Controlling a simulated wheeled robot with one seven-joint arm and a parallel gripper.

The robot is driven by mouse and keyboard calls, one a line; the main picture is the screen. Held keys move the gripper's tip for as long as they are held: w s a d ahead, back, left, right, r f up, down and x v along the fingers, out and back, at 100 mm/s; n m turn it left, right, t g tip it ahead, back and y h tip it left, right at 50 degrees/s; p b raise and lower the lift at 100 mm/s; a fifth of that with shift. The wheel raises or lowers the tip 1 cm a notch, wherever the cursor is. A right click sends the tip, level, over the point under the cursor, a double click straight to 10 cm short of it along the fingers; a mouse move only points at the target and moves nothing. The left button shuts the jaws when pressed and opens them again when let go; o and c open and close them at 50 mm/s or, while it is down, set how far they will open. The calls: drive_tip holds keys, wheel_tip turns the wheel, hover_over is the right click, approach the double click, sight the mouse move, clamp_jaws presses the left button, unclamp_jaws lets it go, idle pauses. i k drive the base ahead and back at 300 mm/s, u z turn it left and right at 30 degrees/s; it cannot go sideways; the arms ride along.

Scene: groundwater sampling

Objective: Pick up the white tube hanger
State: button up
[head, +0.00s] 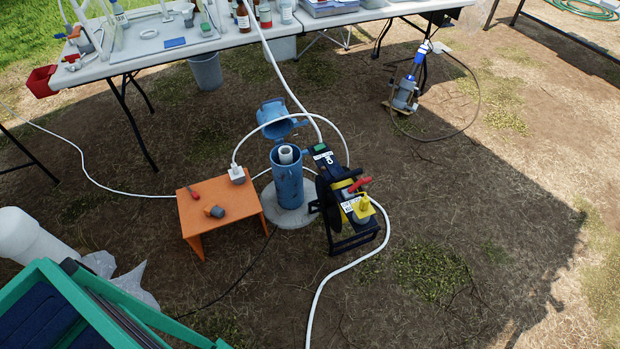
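A small white block-like piece (237,175), which looks like the white tube hanger, sits at the back right corner of an orange stool (212,218). A white tube (284,118) rises from it and arches over the blue well casing (287,180). The casing stands upright with its blue lid (274,116) swung open, and a white pipe end (286,154) shows inside its mouth. The hanger's exact shape is too small to tell. My gripper is not in view.
A black-and-yellow reel (345,200) stands right of the casing. A white table (170,60) is behind. A green-framed box (110,305) fills the lower left. Hoses cross the ground; the right foreground is clear.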

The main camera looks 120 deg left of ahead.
sight(236, 172)
drive_tip(key=u, duration=0.05)
drive_tip(key=i, duration=1.6)
drive_tip(key=u, duration=4.75)
drive_tip(key=i, duration=1.7)
